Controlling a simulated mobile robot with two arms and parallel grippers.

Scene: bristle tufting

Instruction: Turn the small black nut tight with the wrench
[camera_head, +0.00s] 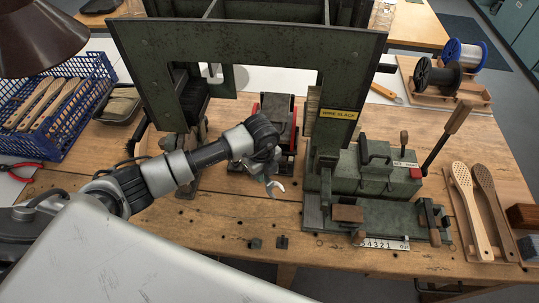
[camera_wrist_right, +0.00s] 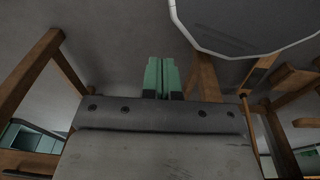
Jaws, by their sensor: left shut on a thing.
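My left gripper (camera_head: 268,172) reaches in over the bench in front of the green machine. It is shut on the wrench (camera_head: 275,186), whose silvery open-ended jaw sticks out below the gripper, above the bench. The gripper and wrist hide the rest of the wrench. I cannot make out the small black nut with certainty. Two small dark pieces (camera_head: 281,242) lie near the bench's front edge, too small to identify. My right gripper (camera_wrist_right: 161,78) shows only in the right wrist view. Its green fingers are together with nothing visible between them.
The green machine frame (camera_head: 137,52) stands over the bench (camera_head: 218,221). A green base with levers (camera_head: 370,215) is to the right. Wooden brush handles (camera_head: 470,205) lie at far right. A blue crate (camera_head: 66,72) is at left. Wooden legs (camera_wrist_right: 65,75) show in the wrist view.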

